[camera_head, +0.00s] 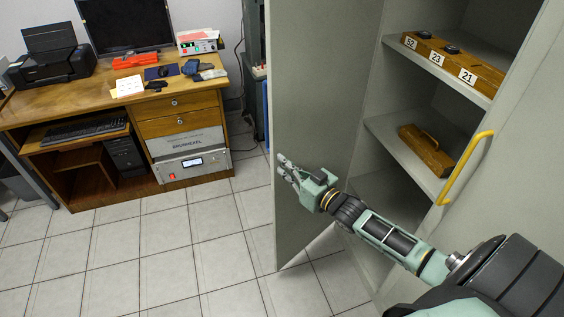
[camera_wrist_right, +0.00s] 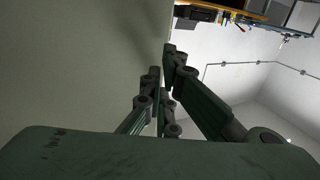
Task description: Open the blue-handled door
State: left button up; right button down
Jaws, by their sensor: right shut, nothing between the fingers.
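A grey cabinet door (camera_head: 318,110) stands swung open at the left of the cabinet, its inner face toward me. No blue handle shows on this face. My right gripper (camera_head: 282,166) is shut and empty in front of the door, close to its free edge. In the right wrist view the closed fingers (camera_wrist_right: 165,75) lie along the edge of a plain grey-green panel (camera_wrist_right: 75,65), which fills the left side. I cannot tell whether they touch it. My left gripper is out of view.
A yellow handle (camera_head: 467,168) is on the right-hand panel. A wooden desk (camera_head: 110,90) stands at the left. The tiled floor (camera_head: 190,255) between is clear.

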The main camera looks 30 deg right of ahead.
jog(key=shift+w+a, duration=0.1)
jog(key=shift+w, duration=0.7)
jog(key=shift+w, duration=0.1)
